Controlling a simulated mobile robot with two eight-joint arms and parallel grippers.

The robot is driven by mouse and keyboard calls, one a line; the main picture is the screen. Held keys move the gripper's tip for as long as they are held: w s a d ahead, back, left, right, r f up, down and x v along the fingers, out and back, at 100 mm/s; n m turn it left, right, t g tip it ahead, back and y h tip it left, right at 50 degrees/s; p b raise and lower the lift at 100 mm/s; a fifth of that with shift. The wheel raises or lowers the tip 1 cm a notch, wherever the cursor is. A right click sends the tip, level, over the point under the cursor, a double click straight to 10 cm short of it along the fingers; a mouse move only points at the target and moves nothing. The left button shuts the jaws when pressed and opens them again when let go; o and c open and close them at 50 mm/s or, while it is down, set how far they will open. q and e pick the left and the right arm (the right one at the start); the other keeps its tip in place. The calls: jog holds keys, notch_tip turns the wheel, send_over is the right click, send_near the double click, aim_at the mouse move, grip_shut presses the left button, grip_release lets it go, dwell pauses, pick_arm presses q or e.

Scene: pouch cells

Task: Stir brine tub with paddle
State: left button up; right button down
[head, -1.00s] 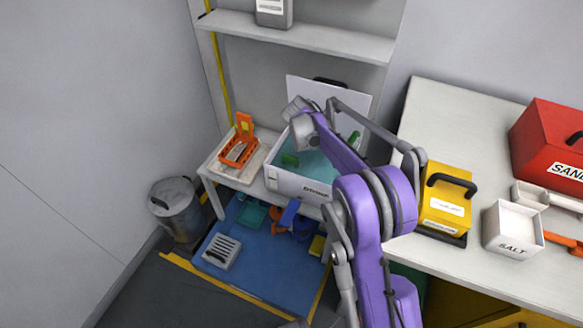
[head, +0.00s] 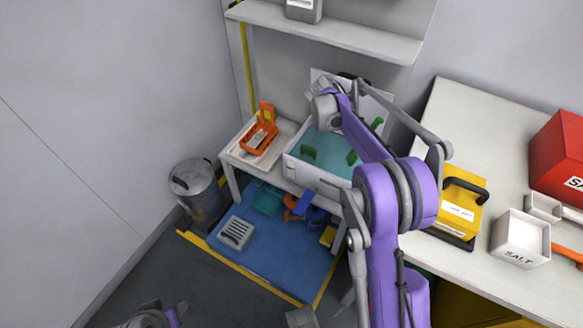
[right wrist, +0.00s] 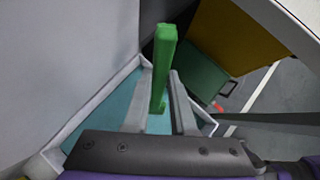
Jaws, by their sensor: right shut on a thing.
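The brine tub (head: 304,172) is a white box with teal liquid, on the low bench at the back, with its white lid upright behind it. My right arm reaches over the tub from the front right in the head view and hides part of it. In the right wrist view my right gripper (right wrist: 159,74) is shut on the green paddle (right wrist: 165,48), held between its two fingers. Teal liquid shows on both sides of the fingers; the paddle's lower end is not clear. My left gripper is not seen; part of my left arm shows at the bottom left of the head view.
Green pieces show at the tub's left (head: 309,153) and right (head: 377,123). An orange rack (head: 260,135) stands left of the tub. A metal bin (head: 196,190) is on the floor. The right-hand table holds a yellow case (head: 462,205), salt box (head: 519,240) and red box (head: 562,155).

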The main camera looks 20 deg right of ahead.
jog(key=shift+r+p, duration=2.35)
jog(key=shift+r, duration=1.85)
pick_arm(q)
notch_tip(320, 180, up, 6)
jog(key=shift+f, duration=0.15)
pick_arm(e)
jog(key=shift+a, duration=0.1)
pick_arm(q)
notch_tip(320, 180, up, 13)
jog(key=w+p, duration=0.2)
jog(key=p, duration=0.9)
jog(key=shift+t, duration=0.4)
pick_arm(e)
jog(key=a+r+n+t+y, duration=0.2)
jog(key=a+r+n+t, duration=0.1)
jog(key=a, duration=0.6)
jog(key=a+r+n+t+y, duration=0.2)
jog(key=a+r+n, duration=0.3)
jog(key=a+n, duration=0.3)
jog(key=a+r+n+t+y, duration=0.1)
jog(key=a+r+n+t, duration=0.3)
jog(key=a, duration=0.7)
jog(key=shift+w+a+r+n+t+y, duration=0.15)
jog(key=shift+w+a+n+t+y, duration=0.3)
jog(key=shift+n, duration=0.65)
